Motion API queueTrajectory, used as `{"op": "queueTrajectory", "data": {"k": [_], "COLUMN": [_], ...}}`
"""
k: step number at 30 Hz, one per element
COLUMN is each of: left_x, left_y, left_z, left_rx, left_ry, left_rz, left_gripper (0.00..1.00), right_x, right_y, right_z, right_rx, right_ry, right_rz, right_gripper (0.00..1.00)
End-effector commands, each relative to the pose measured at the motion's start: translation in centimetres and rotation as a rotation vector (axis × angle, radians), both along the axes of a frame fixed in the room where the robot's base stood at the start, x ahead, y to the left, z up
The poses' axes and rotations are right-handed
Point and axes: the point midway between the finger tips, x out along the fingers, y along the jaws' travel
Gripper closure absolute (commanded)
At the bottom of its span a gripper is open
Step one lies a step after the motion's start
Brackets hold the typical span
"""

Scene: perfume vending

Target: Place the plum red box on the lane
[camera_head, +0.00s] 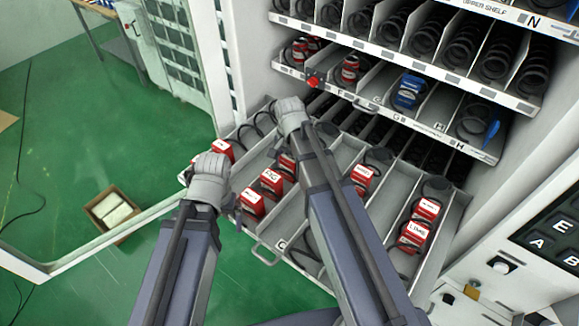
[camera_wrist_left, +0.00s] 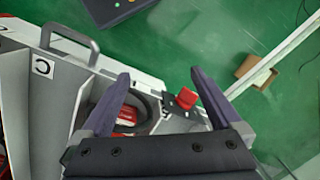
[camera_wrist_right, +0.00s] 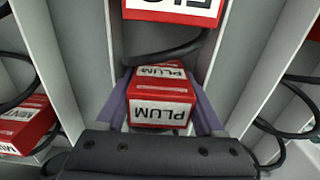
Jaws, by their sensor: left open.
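The plum red box (camera_wrist_right: 161,103), labelled PLUM, sits upright in a drawer lane (camera_wrist_right: 206,52). My right gripper (camera_wrist_right: 158,76) has a finger on each side of it and appears shut on it. In the head view the plum box (camera_head: 287,164) is partly hidden by my right arm. A red and white box (camera_head: 271,182) stands in front of it in the same lane. My left gripper (camera_wrist_left: 159,75) is open and empty above the drawer's left front part. A red box (camera_wrist_left: 127,117) lies below its fingers, beside a black coil.
Other red boxes stand in nearby lanes, such as one (camera_head: 363,174) right of my right arm and others (camera_head: 413,236) at far right. Thin dividers and black coils crowd the lanes. A shelf (camera_head: 400,120) overhangs the back. Green floor lies open at left.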

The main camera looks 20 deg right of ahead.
Motion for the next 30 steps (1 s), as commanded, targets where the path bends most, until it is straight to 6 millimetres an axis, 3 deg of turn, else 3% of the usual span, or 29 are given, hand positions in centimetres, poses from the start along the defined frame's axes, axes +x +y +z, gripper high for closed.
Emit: {"op": "queueTrajectory", "data": {"k": [1,7,20,30], "left_x": [0.0,0.0,0.0,0.0], "left_y": [0.0,0.0,0.0,0.0], "left_z": [0.0,0.0,0.7,4.4], "left_rx": [0.0,0.0,0.0,-0.002], "left_ry": [0.0,0.0,0.0,0.0], "left_rz": [0.0,0.0,0.001,0.008], "left_gripper": [0.02,0.02,0.02,0.02], "right_x": [0.0,0.0,0.0,0.0], "right_y": [0.0,0.0,0.0,0.0], "right_z": [0.0,0.0,0.7,4.4], "right_rx": [0.0,0.0,0.0,0.0], "right_ry": [0.0,0.0,0.0,0.0], "right_rz": [0.0,0.0,0.0,0.0], "right_gripper": [0.23,0.02,0.02,0.02]}}
